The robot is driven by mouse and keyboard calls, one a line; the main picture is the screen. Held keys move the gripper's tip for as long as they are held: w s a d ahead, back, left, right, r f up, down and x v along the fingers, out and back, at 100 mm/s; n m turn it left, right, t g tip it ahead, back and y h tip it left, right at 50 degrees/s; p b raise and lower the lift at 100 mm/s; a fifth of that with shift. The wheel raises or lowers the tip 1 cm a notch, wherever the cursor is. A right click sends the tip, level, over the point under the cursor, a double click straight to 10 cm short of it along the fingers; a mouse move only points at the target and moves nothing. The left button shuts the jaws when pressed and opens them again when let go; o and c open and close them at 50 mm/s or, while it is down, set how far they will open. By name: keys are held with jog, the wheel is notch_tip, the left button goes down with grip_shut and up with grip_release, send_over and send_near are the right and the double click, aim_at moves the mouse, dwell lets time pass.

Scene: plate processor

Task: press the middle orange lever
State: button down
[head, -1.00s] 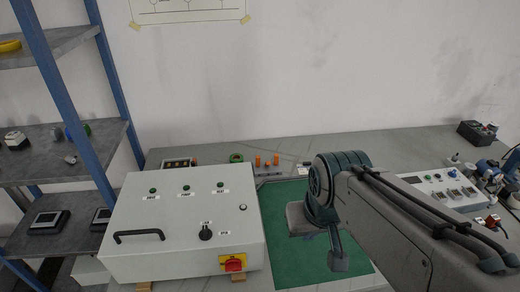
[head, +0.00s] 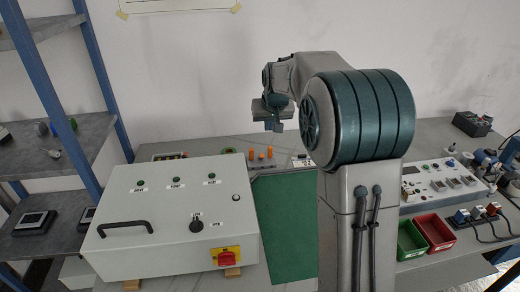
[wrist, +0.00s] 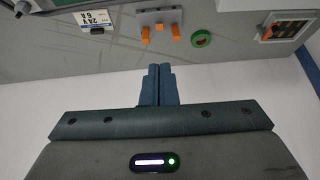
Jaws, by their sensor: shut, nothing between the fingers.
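Three orange levers stand in a row on a small grey block (wrist: 160,16) at the back of the bench. The middle orange lever (wrist: 159,27) is between the other two in the wrist view; it also shows small in the head view (head: 262,156). My gripper (wrist: 157,68) is shut and empty, with its fingers together. In the wrist view its tips point toward the middle lever with a gap between them. In the head view my gripper (head: 277,128) hangs above and slightly right of the levers, apart from them.
A green ring (wrist: 201,38) lies beside the lever block. A labelled device (wrist: 95,22) is on the other side. A large white control box (head: 170,215) stands in front left. Red (head: 435,232) and green bins stand right of my arm. The green mat (head: 288,230) is clear where visible.

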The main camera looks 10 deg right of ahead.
jog(key=b, duration=0.1)
send_over(263, 155)
jog(key=s, duration=0.2)
notch_tip(263, 155, down, 5)
jog(key=shift+a+t, duration=0.15)
jog(key=shift+t, duration=0.25)
jog(key=p+x, duration=0.1)
jog(key=x, duration=0.8)
jog(key=shift+w+f+p, duration=0.1)
jog(key=shift+f+p, duration=0.25)
jog(key=shift+p, duration=0.05)
jog(key=shift+s+f, duration=0.85)
jog(key=shift+f, duration=0.15)
jog(key=shift+s+f, duration=0.45)
jog(key=shift+f, duration=0.15)
jog(key=shift+f+b, duration=0.15)
jog(key=shift+b, duration=0.15)
jog(key=shift+s+b, duration=0.15)
jog(key=shift+b, duration=0.2)
